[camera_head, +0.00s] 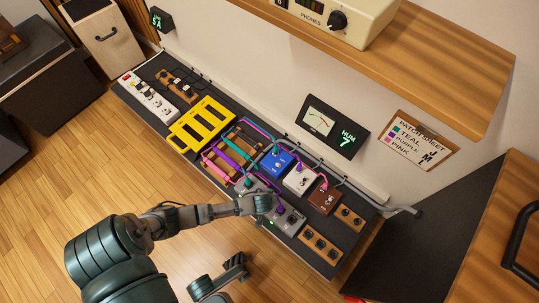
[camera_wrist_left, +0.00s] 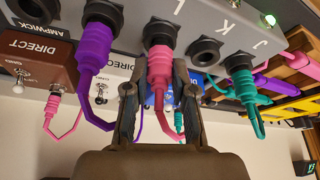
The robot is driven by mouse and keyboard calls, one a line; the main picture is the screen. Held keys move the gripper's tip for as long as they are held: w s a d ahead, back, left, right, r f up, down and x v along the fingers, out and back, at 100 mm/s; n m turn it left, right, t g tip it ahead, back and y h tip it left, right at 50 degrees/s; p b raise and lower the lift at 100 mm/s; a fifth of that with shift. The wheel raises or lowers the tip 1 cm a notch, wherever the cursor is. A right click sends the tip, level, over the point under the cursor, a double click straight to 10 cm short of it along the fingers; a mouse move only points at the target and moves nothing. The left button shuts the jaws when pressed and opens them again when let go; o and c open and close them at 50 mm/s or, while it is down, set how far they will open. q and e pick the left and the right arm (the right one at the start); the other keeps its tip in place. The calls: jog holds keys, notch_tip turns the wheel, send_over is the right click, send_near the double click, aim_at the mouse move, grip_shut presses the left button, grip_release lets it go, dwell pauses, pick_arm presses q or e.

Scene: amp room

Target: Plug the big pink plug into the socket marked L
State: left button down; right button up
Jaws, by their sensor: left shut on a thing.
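The big pink plug (camera_wrist_left: 160,68) is in the left wrist view, its cable hanging below it. My left gripper (camera_wrist_left: 157,80) is shut around its ribbed body. The plug's head is at the socket marked L (camera_wrist_left: 160,28) on the grey box (camera_wrist_left: 130,12) and appears to be in it; the depth is hidden. In the head view my left gripper (camera_head: 268,203) is over the grey boxes and hides the plug. My right gripper (camera_head: 236,264) is low, over the floor, away from the board; its fingers are too small to judge.
A purple plug (camera_wrist_left: 95,45) sits beside L, with an empty socket (camera_wrist_left: 205,52) marked K on the other side. A teal plug (camera_wrist_left: 243,85) is at J. The patch sheet (camera_head: 415,140) lists teal J, purple M, pink L. The meter (camera_head: 333,127) reads HUM 7.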

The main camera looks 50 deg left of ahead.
pick_arm(q)
jog(key=c, duration=0.9)
grip_release()
jog(key=shift+s+r, duration=0.1)
jog(key=shift+r, duration=0.15)
jog(key=v, duration=1.1)
jog(key=shift+s+d+r, duration=0.1)
jog(key=shift+d+r, duration=0.05)
jog(key=shift+d, duration=0.05)
